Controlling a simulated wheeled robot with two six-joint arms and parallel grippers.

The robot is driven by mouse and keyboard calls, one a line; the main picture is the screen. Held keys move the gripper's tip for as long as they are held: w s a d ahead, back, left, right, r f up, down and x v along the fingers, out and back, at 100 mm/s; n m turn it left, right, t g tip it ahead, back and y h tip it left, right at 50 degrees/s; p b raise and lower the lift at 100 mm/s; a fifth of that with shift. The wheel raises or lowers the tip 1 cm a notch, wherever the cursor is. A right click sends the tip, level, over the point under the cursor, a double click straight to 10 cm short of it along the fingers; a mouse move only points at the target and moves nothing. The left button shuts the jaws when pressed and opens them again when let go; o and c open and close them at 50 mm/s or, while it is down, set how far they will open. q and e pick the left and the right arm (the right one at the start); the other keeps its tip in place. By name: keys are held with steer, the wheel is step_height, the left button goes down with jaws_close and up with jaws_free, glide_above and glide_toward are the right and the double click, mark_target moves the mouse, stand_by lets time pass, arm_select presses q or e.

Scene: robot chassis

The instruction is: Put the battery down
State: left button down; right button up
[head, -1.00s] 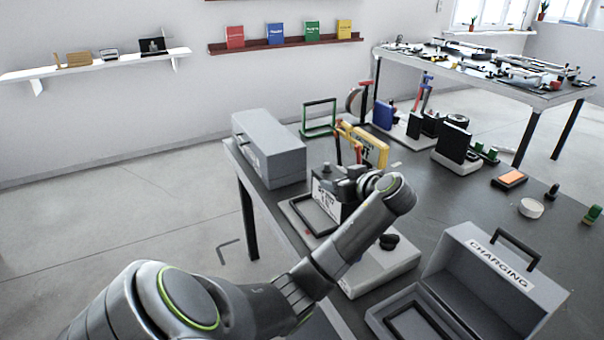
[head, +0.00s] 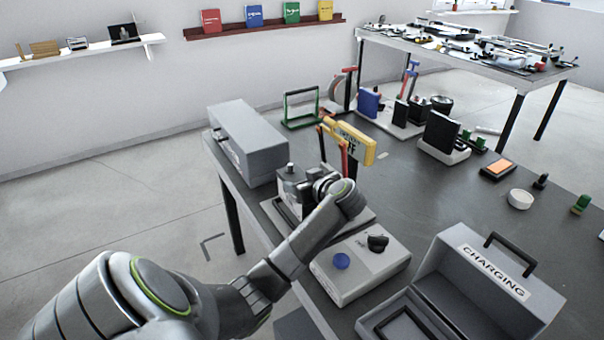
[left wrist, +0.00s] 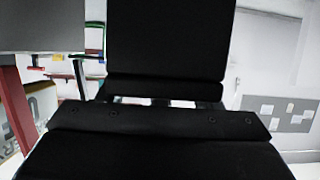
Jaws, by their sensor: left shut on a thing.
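My left gripper (head: 296,178) is over the near left part of the workbench, at the end of the arm that comes in from the left. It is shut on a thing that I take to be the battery. In the left wrist view a large black block (left wrist: 170,40) fills the upper middle, in front of the dark gripper parts. In the head view the wrist hides most of the held thing, and I cannot tell whether it touches what is below. My right gripper is not in view.
A grey case (head: 248,143) stands behind the gripper, beside a yellow labelled block (head: 352,143) on red supports. A grey control box (head: 362,268) with blue and black knobs lies in front. An open CHARGING box (head: 470,290) stands at the right.

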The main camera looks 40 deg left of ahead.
arm_select(q)
steer(key=shift+w+f, duration=0.1)
steer(key=shift+f, duration=1.55)
steer(key=c, duration=0.9)
jaws_free()
steer(key=shift+f, duration=0.3)
steer(key=o, duration=0.5)
steer(key=shift+s+d+r, duration=0.1)
steer(key=shift+s+r, duration=0.05)
steer(key=shift+s, duration=0.1)
steer(key=shift+b+v, duration=0.55)
steer(key=shift+v, duration=5.4)
